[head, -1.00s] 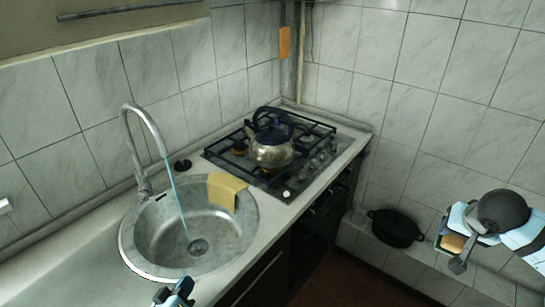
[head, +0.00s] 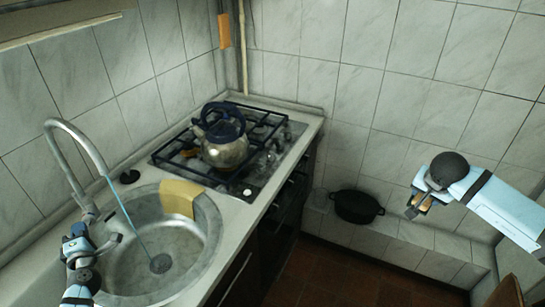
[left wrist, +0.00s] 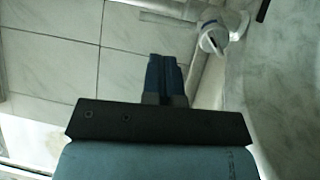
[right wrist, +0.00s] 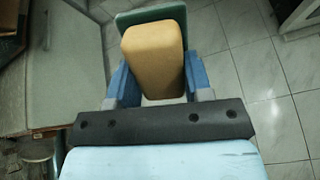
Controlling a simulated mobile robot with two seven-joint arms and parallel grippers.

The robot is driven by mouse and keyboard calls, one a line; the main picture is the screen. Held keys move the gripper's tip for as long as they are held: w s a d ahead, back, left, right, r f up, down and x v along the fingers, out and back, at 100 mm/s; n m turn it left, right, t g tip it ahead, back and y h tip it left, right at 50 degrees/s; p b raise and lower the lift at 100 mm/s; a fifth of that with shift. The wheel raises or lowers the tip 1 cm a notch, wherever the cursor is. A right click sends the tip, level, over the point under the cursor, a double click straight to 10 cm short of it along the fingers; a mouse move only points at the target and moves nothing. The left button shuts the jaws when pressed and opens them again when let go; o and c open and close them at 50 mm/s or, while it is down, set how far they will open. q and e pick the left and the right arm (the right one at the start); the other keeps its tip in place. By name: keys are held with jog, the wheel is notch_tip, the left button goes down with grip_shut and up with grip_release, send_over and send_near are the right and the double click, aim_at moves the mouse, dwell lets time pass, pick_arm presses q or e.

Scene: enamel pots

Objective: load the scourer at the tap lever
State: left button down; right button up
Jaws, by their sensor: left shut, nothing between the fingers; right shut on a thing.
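The scourer (right wrist: 153,50), a yellow-orange sponge block with a green layer, is held between the fingers of my right gripper (right wrist: 155,85). In the head view, my right gripper (head: 420,200) is in the air at the right, well away from the sink. The tap (head: 78,135) is a tall curved metal spout, with a thin blue stream falling into the sink. My left gripper (head: 79,232) is shut and empty beside the tap's base. In the left wrist view, its closed fingertips (left wrist: 166,62) are apart from the tap fitting (left wrist: 213,38). I cannot clearly make out the lever.
The round metal sink (head: 205,245) has a yellow cloth (head: 180,197) over its far rim. A kettle (head: 225,150) stands on the gas hob (head: 265,125). A black pot (head: 356,206) rests on the low tiled ledge. The space between the counter and my right gripper is open.

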aim_at(78, 201)
pick_arm(q)
jog(key=x, duration=0.8)
jog(key=shift+w+a, duration=0.2)
jog(key=shift+w, duration=0.15)
